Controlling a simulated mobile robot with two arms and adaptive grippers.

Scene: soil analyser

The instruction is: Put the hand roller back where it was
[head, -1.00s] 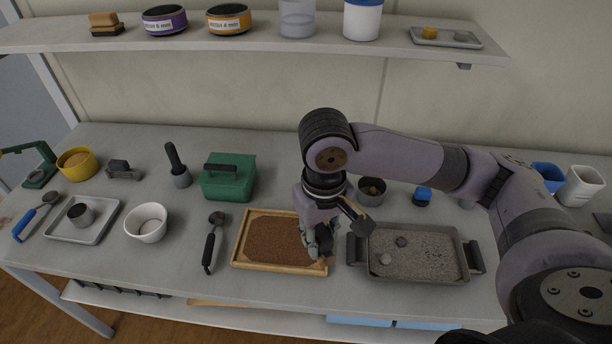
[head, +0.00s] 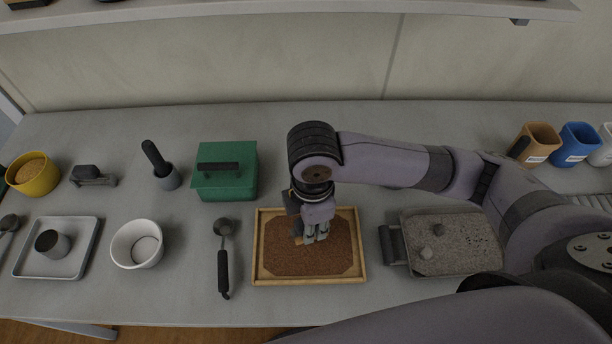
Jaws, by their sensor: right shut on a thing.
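My right gripper (head: 316,237) points down over the wooden-framed tray of brown soil (head: 262,279), near the middle of the soil. It is shut on the hand roller (head: 298,239), which is mostly hidden by the fingers and wrist; only a small brownish part shows at their left side. I cannot tell whether the roller touches the soil. My left gripper is not in view.
A black-handled scoop (head: 223,262) lies left of the soil tray, and a grey pan of gravel (head: 405,262) stands right of it. A white bowl (head: 137,245) stands farther left.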

